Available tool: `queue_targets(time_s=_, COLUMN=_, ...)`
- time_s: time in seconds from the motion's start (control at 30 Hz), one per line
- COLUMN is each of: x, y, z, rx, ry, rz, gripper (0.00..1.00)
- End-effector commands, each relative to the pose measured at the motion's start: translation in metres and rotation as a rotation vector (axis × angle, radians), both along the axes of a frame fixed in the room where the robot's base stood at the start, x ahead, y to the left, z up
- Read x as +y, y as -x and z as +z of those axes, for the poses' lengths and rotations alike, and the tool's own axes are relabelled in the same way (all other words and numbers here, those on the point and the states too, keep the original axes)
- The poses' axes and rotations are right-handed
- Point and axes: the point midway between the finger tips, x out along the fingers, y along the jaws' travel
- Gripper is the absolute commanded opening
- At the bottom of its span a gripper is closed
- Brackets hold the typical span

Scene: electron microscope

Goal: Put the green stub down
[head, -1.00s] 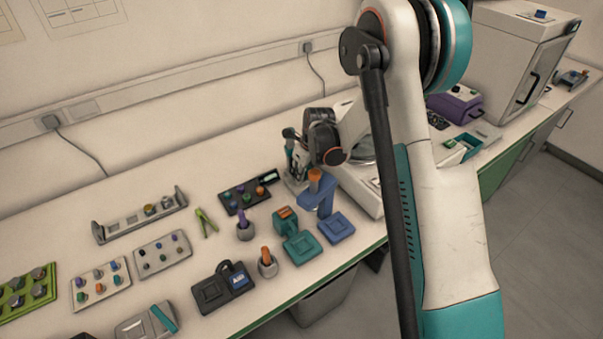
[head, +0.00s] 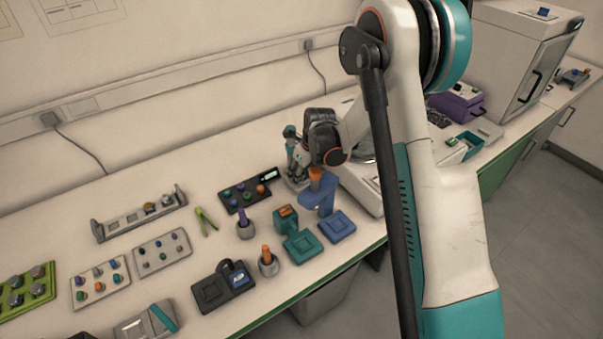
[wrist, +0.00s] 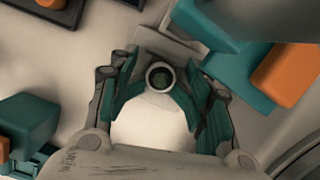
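In the wrist view a small round piece with a dark green centre and a pale rim (wrist: 162,76) lies between my teal fingertips. It looks like the green stub seen from above. My gripper (wrist: 160,88) has a finger on each side of it, very near the rim. I cannot tell whether the pads touch it. In the head view my gripper (head: 297,172) points down low over the bench, beside a dark tray with coloured stubs (head: 234,202). The stub is not clear there.
A blue stand with an orange top (head: 326,195) and a teal stand (head: 302,246) are close in front of my gripper. A purple-topped holder (head: 245,229) and an orange-topped holder (head: 268,263) stand left of these. A white machine base (head: 364,193) is close right.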

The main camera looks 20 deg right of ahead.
Motion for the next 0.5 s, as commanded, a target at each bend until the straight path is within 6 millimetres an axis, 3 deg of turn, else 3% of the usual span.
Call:
queue_targets(time_s=0.2, x=0.0, y=0.0, z=0.017, rx=0.0, ry=0.0, rz=0.0, gripper=0.43)
queue_targets(time_s=0.5, x=-0.009, y=0.016, z=0.081, rx=-0.001, ry=-0.001, rz=-0.001, gripper=0.43)
